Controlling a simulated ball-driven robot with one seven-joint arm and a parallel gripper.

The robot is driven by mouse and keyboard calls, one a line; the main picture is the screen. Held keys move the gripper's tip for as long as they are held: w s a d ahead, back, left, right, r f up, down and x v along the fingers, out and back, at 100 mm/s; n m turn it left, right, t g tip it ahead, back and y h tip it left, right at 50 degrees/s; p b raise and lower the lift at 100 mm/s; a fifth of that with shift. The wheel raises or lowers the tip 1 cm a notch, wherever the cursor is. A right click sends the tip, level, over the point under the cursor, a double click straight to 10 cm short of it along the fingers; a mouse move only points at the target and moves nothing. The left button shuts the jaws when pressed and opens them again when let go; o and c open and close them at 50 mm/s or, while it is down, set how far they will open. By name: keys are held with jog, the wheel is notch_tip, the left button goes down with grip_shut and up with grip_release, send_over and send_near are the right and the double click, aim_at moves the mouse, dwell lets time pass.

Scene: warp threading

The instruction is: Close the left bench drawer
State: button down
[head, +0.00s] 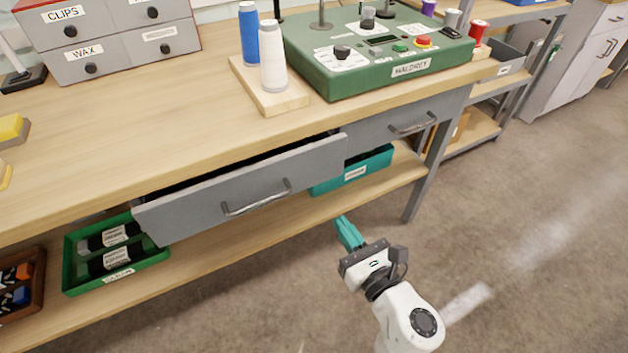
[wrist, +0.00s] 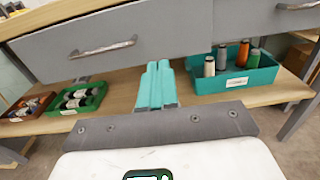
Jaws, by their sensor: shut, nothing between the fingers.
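The left bench drawer (head: 245,188) is grey with a bar handle (head: 257,198) and stands partly pulled out under the wooden bench top. A dark gap shows along its upper edge. In the wrist view the drawer front (wrist: 120,42) fills the upper left, with its handle (wrist: 103,48). My gripper (head: 347,231) has teal fingers, shut and empty. It is in front of the bench, to the right of and below the drawer handle, apart from the drawer. In the wrist view the shut fingers (wrist: 156,75) point towards the bench, just below the drawer front.
The right drawer (head: 410,120) looks closed. On the lower shelf are a teal bin (wrist: 236,78) with thread spools and a green bin (head: 118,270) with dark rolls. A bench leg (head: 428,180) stands at right. The floor (head: 530,220) at right is clear.

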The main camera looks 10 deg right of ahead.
aim_at(304, 172)
jog(key=b+x, duration=0.1)
jog(key=x, duration=1.3)
jog(key=shift+s+a+f, duration=0.1)
jog(key=b+x, duration=0.1)
jog(key=x, duration=0.3)
jog(key=shift+w+f+b, duration=0.1)
jog(key=shift+w+b, duration=0.1)
jog(key=shift+b, duration=0.1)
jog(key=shift+w+r, duration=0.15)
jog(key=shift+r, duration=0.1)
jog(key=shift+f, duration=0.1)
